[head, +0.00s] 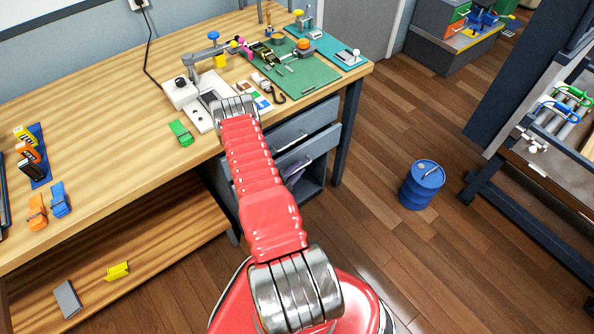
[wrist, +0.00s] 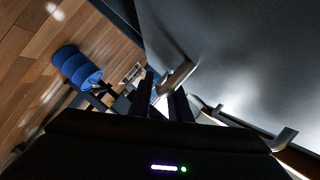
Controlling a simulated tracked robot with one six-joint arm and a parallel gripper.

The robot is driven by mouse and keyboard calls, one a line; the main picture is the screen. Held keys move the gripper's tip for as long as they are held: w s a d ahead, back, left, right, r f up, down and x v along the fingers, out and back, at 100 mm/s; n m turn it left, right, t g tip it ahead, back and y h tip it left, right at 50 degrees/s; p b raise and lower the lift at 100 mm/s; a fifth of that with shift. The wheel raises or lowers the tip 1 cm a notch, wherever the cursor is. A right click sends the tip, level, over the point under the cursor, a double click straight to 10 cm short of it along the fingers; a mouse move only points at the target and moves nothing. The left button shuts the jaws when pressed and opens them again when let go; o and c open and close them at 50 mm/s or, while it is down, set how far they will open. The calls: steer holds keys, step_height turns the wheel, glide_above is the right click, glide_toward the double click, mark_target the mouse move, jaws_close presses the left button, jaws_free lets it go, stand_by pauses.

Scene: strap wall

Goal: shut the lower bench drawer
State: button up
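The bench's drawer unit stands under the right end of the workbench. Its upper drawer (head: 310,120) has a grey front with a bar handle. The lower drawer (head: 318,150) is just below, with its own handle (head: 296,168); my arm covers its left part, and I cannot tell how far out it stands. My gripper is hidden behind my arm in the head view. In the wrist view my gripper (wrist: 164,92) is open, its two dark fingers apart. A metal handle (wrist: 177,76) on a grey panel (wrist: 235,50) is close to the fingertips; contact is unclear.
A blue drum (head: 421,186) stands on the floor to the right and shows in the wrist view (wrist: 77,66). The workbench top (head: 100,110) carries tools and clamps. A dark rack (head: 535,110) stands far right. Wood floor between is clear.

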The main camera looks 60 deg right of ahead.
mark_target(287, 166)
steer(key=shift+c, duration=0.2)
jaws_close()
steer(key=w, duration=0.1)
steer(key=w+d, duration=0.1)
steer(key=w, duration=0.1)
steer(key=shift+d, duration=0.25)
steer(key=shift+w+d, duration=0.15)
steer(key=shift+w, duration=0.1)
steer(key=shift+o, duration=0.2)
jaws_free()
steer(key=shift+w, duration=0.1)
